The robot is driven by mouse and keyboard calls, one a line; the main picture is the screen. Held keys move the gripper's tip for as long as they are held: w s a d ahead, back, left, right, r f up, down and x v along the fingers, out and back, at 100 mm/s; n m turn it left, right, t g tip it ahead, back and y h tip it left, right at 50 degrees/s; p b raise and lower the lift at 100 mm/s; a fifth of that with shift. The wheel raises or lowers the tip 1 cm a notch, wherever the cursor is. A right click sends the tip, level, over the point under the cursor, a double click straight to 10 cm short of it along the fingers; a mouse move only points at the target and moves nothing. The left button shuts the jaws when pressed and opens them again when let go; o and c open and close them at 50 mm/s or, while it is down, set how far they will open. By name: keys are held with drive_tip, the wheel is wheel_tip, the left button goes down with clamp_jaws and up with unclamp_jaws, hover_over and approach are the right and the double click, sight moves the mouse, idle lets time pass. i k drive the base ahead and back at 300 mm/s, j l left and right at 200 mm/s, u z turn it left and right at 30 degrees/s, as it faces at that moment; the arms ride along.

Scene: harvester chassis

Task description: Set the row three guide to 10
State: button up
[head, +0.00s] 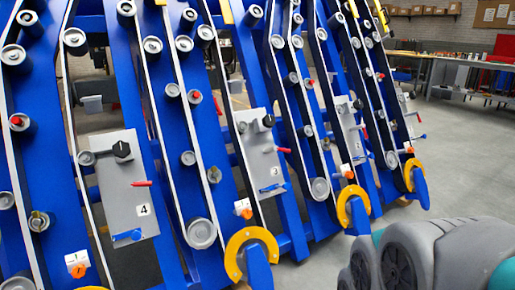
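A grey panel labelled 3 (260,160) stands on the blue frame near the middle of the head view. It carries a black knob (268,120), a red lever (283,150) and a blue lever (271,188). Orange knobs on small white plates sit low on the rows: one (243,208) is left of panel 3, another (348,173) to its right. Which part is the row three guide is not clear, and no scale or setting is readable. My gripper is not visible. My grey and teal arm (440,255) fills the lower right corner, apart from the panel.
A similar panel labelled 4 (128,185) stands to the left, and more panels recede to the right. Yellow arcs on blue arms (252,252) jut out low at the front. The grey floor (450,175) is open at right, with workbenches (465,75) behind.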

sight(286, 186)
drive_tip(key=i+j+u, duration=0.15)
drive_tip(key=i, duration=0.3)
drive_tip(key=i+j+u, duration=0.15)
drive_tip(key=i, duration=0.3)
